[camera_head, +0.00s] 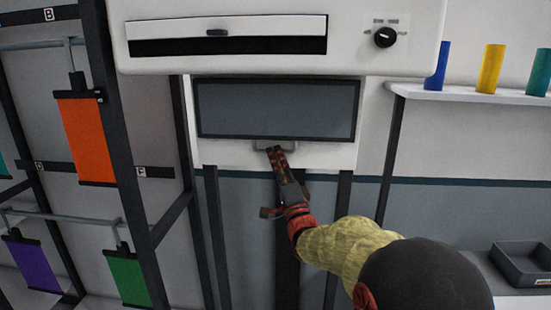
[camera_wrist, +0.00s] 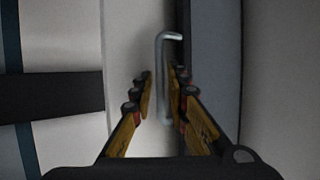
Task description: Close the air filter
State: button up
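A dark grey rectangular panel with a black border (camera_head: 277,108), likely the air filter, is set in a white housing in the head view. A small grey bar handle (camera_head: 262,145) is at its lower edge. My gripper (camera_head: 276,152) is at this handle and partly hides it. In the wrist view the metal handle (camera_wrist: 162,55) stands between the two fingers of my gripper (camera_wrist: 160,78). The fingers are apart, one on each side of the handle, with a narrow gap visible on the left. I cannot tell whether the right finger touches it.
Above is a white machine (camera_head: 350,50) with a slotted front and a black knob (camera_head: 385,37). At left, a dark rack post (camera_head: 125,150) stands near orange, purple and green hanging sheets. At right, a shelf (camera_head: 450,94) holds coloured rolls above a black tray (camera_head: 525,262).

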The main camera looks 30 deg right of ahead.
jog(key=shift+w+r, duration=0.1)
jog(key=shift+c, duration=0.8)
grip_shut()
